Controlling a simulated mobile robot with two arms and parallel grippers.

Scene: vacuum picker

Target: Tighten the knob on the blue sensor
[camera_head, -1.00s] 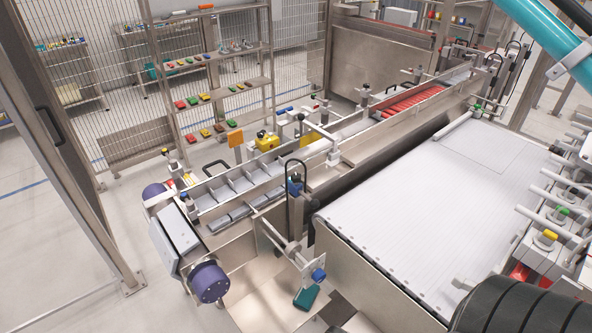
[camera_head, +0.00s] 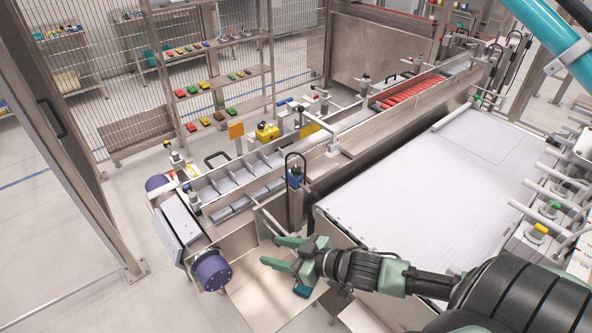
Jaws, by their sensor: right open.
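A small blue part (camera_head: 294,178), which may be the blue sensor, sits on an upright post at the near side of the conveyor channel. A dark teal block (camera_head: 302,291) shows just below my right gripper (camera_head: 269,251). The gripper is open and empty, its green fingers pointing left, in front of the conveyor's near end. The gripper covers most of the bracket that carries the teal block, and the blue knob on it is hidden. I cannot tell whether any finger touches the bracket. My left gripper is out of view.
A wide white belt (camera_head: 430,200) lies right of the conveyor channel. The channel holds grey compartments (camera_head: 235,181) and red parts (camera_head: 410,94). A purple roller end (camera_head: 212,271) sticks out at the near left. The floor at left is clear.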

